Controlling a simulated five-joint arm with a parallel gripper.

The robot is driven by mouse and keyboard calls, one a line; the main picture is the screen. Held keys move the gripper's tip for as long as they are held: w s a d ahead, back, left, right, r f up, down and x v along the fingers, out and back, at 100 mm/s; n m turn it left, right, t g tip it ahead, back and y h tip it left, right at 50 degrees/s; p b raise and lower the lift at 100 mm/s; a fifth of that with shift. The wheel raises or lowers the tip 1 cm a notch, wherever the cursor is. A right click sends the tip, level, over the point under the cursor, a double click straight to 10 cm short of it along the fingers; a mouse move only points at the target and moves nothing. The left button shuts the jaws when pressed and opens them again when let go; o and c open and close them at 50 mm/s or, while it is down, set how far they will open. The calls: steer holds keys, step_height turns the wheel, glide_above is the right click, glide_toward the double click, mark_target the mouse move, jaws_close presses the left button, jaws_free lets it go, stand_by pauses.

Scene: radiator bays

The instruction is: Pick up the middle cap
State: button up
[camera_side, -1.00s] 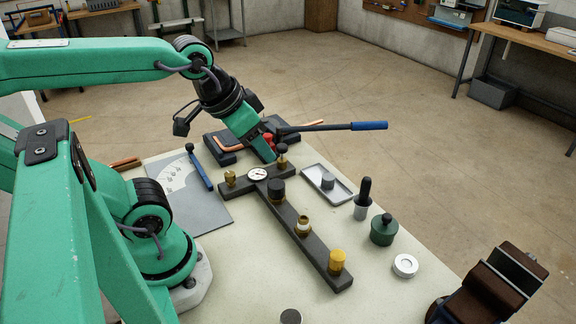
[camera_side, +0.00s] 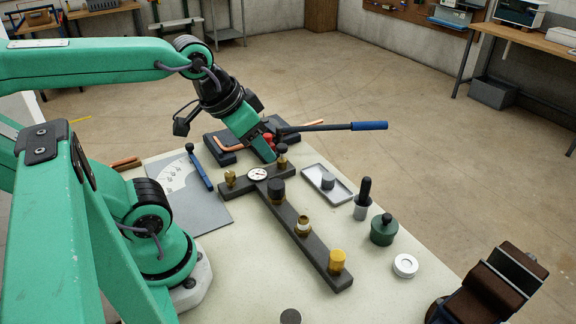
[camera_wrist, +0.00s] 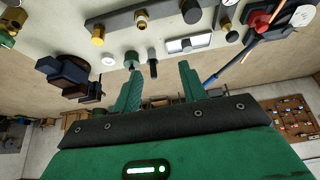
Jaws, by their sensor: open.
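A dark bar (camera_side: 318,250) on the bench carries fittings in a row. A black cap (camera_side: 276,188) stands nearest the gauge, a bare-looking brass fitting (camera_side: 302,226) with a pale ring sits in the middle, and a yellow cap (camera_side: 337,259) tops the near end. In the wrist view the yellow cap (camera_wrist: 97,35), brass fitting (camera_wrist: 141,18) and black cap (camera_wrist: 190,11) line the top. A grey cap (camera_side: 328,182) lies in a tray (camera_side: 343,197). I cannot tell which one is called middle. My gripper (camera_side: 270,156) is open and empty, near the bar's far end; its fingers also show in the wrist view (camera_wrist: 159,70).
A dial gauge (camera_side: 257,174) and a dark-topped fitting (camera_side: 282,151) stand near my gripper. A blue-handled bar (camera_side: 355,126) crosses behind. A black-handled tool (camera_side: 363,195), green jar (camera_side: 383,230) and white ring (camera_side: 405,265) stand right. The bench front left of the bar is mostly clear.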

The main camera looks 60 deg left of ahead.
steer(key=o, duration=0.4)
steer(key=shift+w, duration=0.15)
steer(key=w+a+f+g, duration=0.1)
steer(key=w+a+f, duration=0.1)
steer(key=w+f, duration=0.3)
steer(key=w+a+f+m+g, duration=0.1)
steer(key=w+f, duration=0.4)
steer(key=w, duration=0.5)
steer(key=w+a+f+m+g, duration=0.1)
steer(key=w+a+f+g, duration=0.2)
steer(key=w+a+f, duration=0.2)
steer(key=shift+w+f, duration=0.15)
steer(key=shift+w, duration=1.6)
steer(key=shift+w+a+f+g, duration=0.2)
steer(key=shift+f+g, duration=0.1)
steer(key=shift+f, duration=0.1)
